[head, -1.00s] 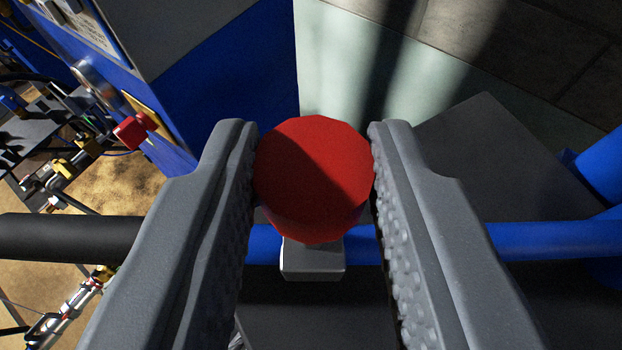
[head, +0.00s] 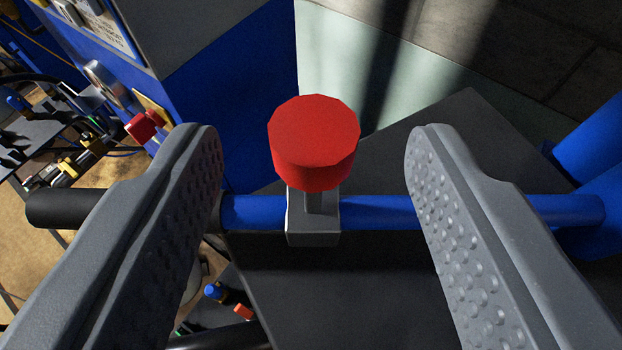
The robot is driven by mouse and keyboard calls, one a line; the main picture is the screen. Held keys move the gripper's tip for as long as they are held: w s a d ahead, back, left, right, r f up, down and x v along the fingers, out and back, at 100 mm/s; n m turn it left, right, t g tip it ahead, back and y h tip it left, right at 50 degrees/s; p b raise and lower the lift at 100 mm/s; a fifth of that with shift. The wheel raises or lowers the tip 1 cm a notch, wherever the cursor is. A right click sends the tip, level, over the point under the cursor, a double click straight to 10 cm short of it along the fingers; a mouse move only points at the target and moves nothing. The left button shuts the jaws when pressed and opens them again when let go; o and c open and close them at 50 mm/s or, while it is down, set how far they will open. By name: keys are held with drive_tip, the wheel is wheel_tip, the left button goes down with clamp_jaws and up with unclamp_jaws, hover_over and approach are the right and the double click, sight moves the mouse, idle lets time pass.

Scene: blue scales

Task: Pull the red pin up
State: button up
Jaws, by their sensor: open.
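The red pin (head: 314,145) has a round red head on a short dark stem. The stem stands in a grey block (head: 313,222) on a blue bar (head: 375,211). My gripper (head: 314,135) is open, with one grey finger to the left of the red head and one to the right. Clear gaps show between the head and both fingers, so nothing is held. The lower part of the pin is hidden inside the block.
The blue bar has a black end (head: 70,209) at the left. A blue cabinet (head: 235,110) stands behind on the left. A smaller red knob (head: 141,127), hoses and fittings are at the far left. A dark flat plate (head: 330,290) lies below the bar.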

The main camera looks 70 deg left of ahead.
drive_tip(key=b+v, duration=0.2)
drive_tip(key=v, duration=0.9)
drive_tip(key=shift+b, duration=0.35)
drive_tip(key=s+d+r+m+t+h+b, duration=0.1)
drive_tip(key=s+d+m+t+h+b, duration=0.2)
drive_tip(key=s+d, duration=0.4)
drive_tip(key=s+d+r+m+t+h+b, duration=0.2)
drive_tip(key=s+d+m+h, duration=0.3)
drive_tip(key=d, duration=0.9)
drive_tip(key=s+d+r+m+t+h+b, duration=0.1)
drive_tip(key=s+d+m+t+h+b, duration=0.3)
drive_tip(key=s+d, duration=0.4)
drive_tip(key=d+m+t, duration=0.1)
drive_tip(key=d, duration=0.2)
drive_tip(key=shift+s+r+h, duration=0.3)
drive_tip(key=shift+r, duration=0.1)
